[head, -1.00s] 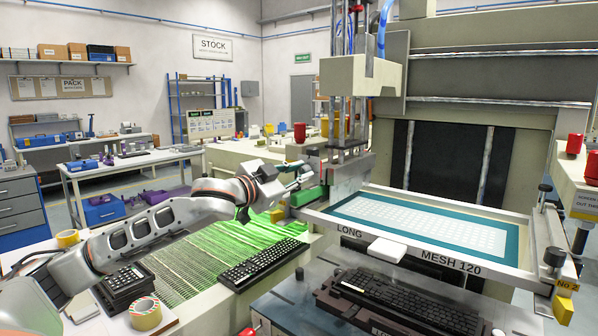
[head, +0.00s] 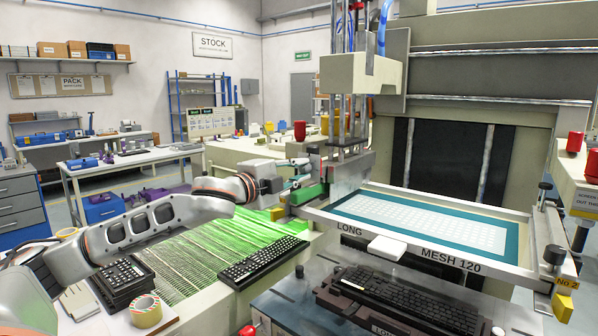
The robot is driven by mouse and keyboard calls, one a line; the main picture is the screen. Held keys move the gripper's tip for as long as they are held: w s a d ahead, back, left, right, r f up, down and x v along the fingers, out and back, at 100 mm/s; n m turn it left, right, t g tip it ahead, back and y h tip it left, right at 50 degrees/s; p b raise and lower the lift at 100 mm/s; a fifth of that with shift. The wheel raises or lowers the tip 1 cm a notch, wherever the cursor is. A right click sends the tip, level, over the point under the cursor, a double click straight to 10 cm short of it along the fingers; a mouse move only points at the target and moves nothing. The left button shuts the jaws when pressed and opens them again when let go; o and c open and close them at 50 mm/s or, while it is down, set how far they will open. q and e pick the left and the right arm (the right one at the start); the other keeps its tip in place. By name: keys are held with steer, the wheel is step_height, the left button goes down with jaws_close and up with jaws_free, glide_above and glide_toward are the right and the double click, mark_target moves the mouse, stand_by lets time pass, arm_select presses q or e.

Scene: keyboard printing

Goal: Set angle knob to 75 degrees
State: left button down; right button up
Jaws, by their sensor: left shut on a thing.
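My left gripper (head: 299,172) is at the left end of the printing machine's print head (head: 347,165), beside the upright rods. It is shut on a small part there, which I take to be the angle knob. The fingers and wrist cover that part, so its pointer and any degree scale cannot be read. A green block (head: 308,195) sits just below the gripper. My right gripper is not in view.
The screen frame (head: 415,253), marked MESH 120, lies right of the gripper, above a black keyboard (head: 400,298) on a fixture. Another keyboard (head: 262,262) lies on the green-lit belt (head: 185,262) below my left arm. A tape roll (head: 145,311) is at lower left.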

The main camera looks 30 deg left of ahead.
arm_select(q)
steer(key=shift+m, duration=0.5)
steer(key=c, duration=1.9)
jaws_free()
steer(key=shift+s+a, duration=0.15)
steer(key=shift+s, duration=1.85)
steer(key=shift+s+a, duration=0.15)
steer(key=shift+s, duration=1.85)
steer(key=shift+s+a, duration=0.15)
steer(key=shift+s, duration=1.85)
